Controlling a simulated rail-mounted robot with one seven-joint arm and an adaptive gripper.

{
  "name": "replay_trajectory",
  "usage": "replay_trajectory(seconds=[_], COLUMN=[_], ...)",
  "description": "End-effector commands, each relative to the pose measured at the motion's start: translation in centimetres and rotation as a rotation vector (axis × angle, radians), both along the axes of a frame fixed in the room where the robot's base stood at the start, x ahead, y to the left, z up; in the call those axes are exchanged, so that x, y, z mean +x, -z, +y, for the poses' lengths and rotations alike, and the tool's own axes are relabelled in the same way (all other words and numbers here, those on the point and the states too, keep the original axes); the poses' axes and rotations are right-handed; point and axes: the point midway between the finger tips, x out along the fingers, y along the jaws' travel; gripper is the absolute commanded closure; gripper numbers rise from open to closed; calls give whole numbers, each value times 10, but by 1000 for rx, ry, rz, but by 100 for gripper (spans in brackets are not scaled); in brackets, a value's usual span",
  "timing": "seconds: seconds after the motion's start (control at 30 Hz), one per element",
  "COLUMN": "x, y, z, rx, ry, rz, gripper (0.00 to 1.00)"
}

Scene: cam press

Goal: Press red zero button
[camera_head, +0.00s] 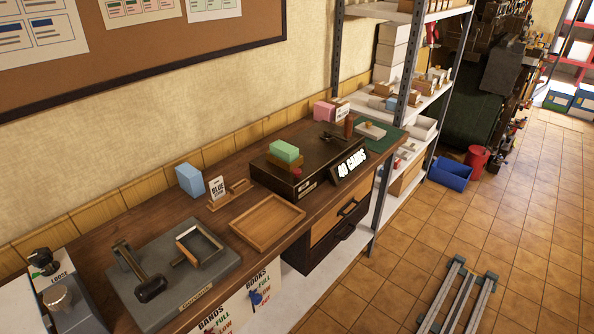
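A small red button (298,171) sits on the top of a dark box-shaped device (262,173) on the wooden bench, near its front edge. A display (350,164) at the device's front right reads what looks like "40 CARDS". A green block (285,151) stands in a wooden holder on the device, just behind the red button. Nothing covers the button in this view. My gripper is not in view.
A wooden tray (238,232), a blue block (190,180) and a grey press (205,289) with a dark-handled lever stand left of the device.

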Motion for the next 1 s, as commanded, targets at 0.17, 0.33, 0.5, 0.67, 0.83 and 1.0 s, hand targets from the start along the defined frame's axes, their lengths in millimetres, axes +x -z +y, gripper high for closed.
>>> replay_trajectory(seconds=[0.17, 0.33, 0.5, 0.67, 0.83, 1.0], x=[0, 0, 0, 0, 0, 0], y=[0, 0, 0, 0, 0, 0], z=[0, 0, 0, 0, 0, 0], rx=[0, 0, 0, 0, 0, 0], ry=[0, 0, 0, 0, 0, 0], rz=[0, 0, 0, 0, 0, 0], gripper=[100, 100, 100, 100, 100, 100])
